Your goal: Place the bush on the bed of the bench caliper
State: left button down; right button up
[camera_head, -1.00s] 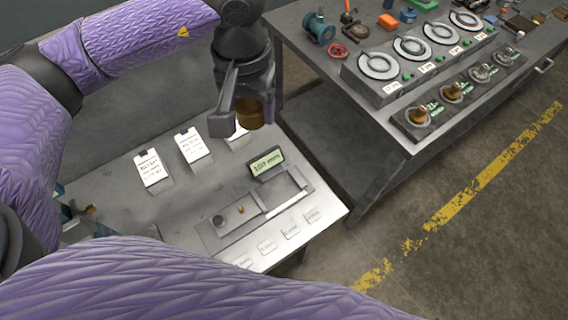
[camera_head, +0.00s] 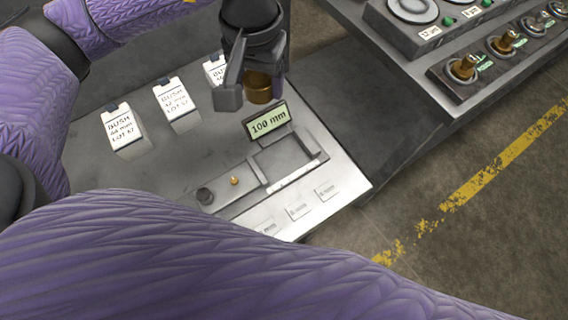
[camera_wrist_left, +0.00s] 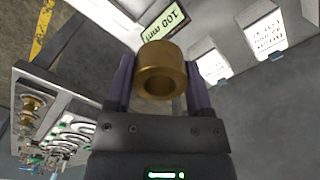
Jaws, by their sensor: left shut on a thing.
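A brass bush (camera_head: 259,87) is held between the fingers of my left gripper (camera_head: 246,92), above the metal table. In the left wrist view the bush (camera_wrist_left: 160,70) is a short hollow ring, gripped on both sides by my left gripper (camera_wrist_left: 158,82). The bench caliper (camera_head: 228,202) lies on the table below and in front of the held bush, apart from it. Its flat bed (camera_head: 284,160) is bare, and its display (camera_head: 268,122) reads 100 mm. The display also shows in the left wrist view (camera_wrist_left: 163,22). My right gripper is not in view.
White labelled bush lot boxes (camera_head: 176,101) stand behind the caliper on the left. Several small label plates (camera_head: 297,211) lie along the table's front edge. A second bench (camera_head: 420,70) at the right carries round dials and brass pieces on posts (camera_head: 464,68).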

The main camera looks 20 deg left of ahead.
pick_arm(q)
notch_tip(320, 180, down, 4)
jog(key=b, duration=0.2)
jog(key=p, duration=0.1)
send_near(288, 155)
notch_tip(288, 155, down, 7)
jog(key=b, duration=0.2)
jog(key=shift+s+r+b, duration=0.1)
jog(key=shift+r+b, duration=0.05)
jog(key=shift+b, duration=0.25)
jog(key=shift+f, duration=0.25)
jog(key=shift+r, duration=0.1)
jog(key=shift+c, duration=1.8)
grip_release()
jog(key=shift+o, duration=0.6)
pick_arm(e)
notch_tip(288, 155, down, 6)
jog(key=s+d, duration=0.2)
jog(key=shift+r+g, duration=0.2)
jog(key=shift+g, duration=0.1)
